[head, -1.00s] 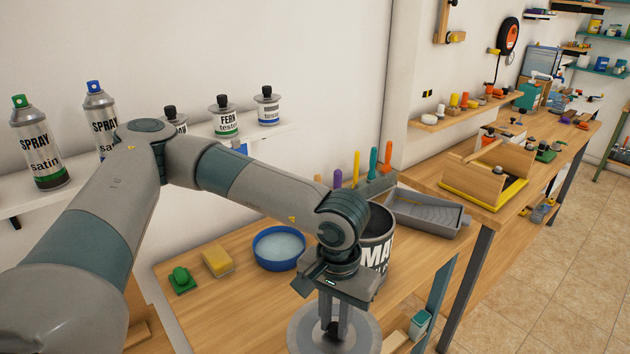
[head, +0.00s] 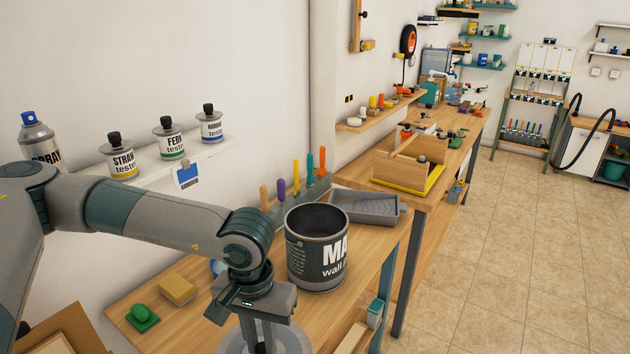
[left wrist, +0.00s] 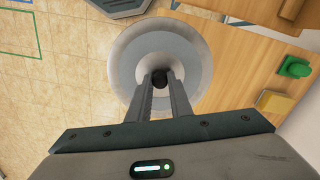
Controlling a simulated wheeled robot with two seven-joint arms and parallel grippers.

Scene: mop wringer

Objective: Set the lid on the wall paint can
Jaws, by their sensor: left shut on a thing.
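The wall paint can (head: 318,262) is dark with white lettering. It stands upright on the workbench in the head view, its top open and its inside dark. My left gripper (head: 262,338) is shut on the black knob of the round grey lid (head: 293,342). It holds the lid in front of and to the left of the can, apart from it. The lid is partly cut off by the bottom edge of the head view. In the left wrist view the lid (left wrist: 150,47) shows whole, with the gripper (left wrist: 160,82) at its knob. My right gripper is not in view.
A grey paint tray (head: 365,207) and a rack with upright coloured handles (head: 296,190) stand behind the can. A yellow sponge (head: 177,290) and a green object (head: 142,315) lie left on the workbench (head: 188,258). A blue dish is mostly hidden behind my arm.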

